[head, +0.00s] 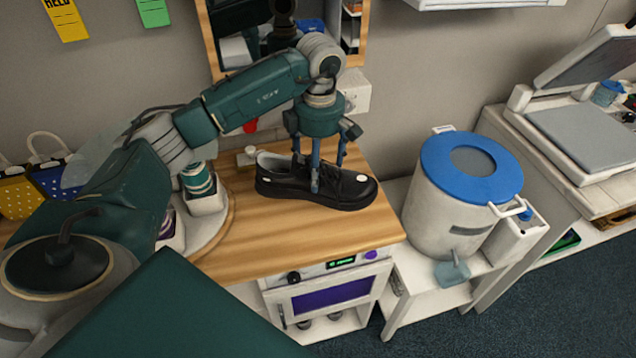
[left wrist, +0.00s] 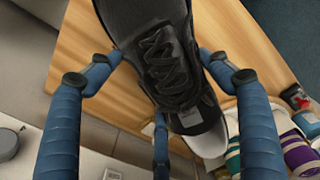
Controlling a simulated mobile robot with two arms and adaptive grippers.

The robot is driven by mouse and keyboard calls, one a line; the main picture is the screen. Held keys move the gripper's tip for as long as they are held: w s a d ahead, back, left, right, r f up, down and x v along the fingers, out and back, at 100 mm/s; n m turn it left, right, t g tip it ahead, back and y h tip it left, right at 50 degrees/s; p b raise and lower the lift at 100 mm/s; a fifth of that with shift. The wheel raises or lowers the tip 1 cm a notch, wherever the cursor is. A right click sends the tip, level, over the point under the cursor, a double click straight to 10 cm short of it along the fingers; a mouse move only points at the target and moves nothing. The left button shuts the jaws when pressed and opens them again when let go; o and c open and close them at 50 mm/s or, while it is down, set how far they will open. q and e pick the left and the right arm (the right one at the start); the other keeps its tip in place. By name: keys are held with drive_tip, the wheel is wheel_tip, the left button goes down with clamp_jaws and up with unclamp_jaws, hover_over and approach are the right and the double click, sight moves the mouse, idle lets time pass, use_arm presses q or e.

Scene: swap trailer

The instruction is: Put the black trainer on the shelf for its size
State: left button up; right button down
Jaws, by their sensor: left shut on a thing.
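The black trainer (head: 285,184) is on the wooden counter top (head: 240,245) in the head view, its toe pointing right. It looks upright; I cannot tell whether its sole touches the wood. My left gripper (head: 322,178) comes down from above and is shut on the trainer around its lacing. In the left wrist view the trainer (left wrist: 160,50) lies between the blue fingers of the gripper (left wrist: 160,75), with its laces and a small grey label showing. The label is too small to read. The shelf is not clearly in view. My right gripper is not in view.
A white urn with a blue lid (head: 470,165) stands right of the counter on a low white unit. A turntable with jars (head: 203,200) is left of the trainer. A mirror (head: 280,35) hangs behind. A small oven (head: 330,290) sits below the counter top.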

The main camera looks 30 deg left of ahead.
use_arm(q)
drive_tip(key=shift+f+p, duration=0.75)
drive_tip(key=shift+f, duration=2.85)
drive_tip(key=shift+c, duration=0.2)
drive_tip(key=shift+f, duration=0.15)
drive_tip(key=o, duration=1.7)
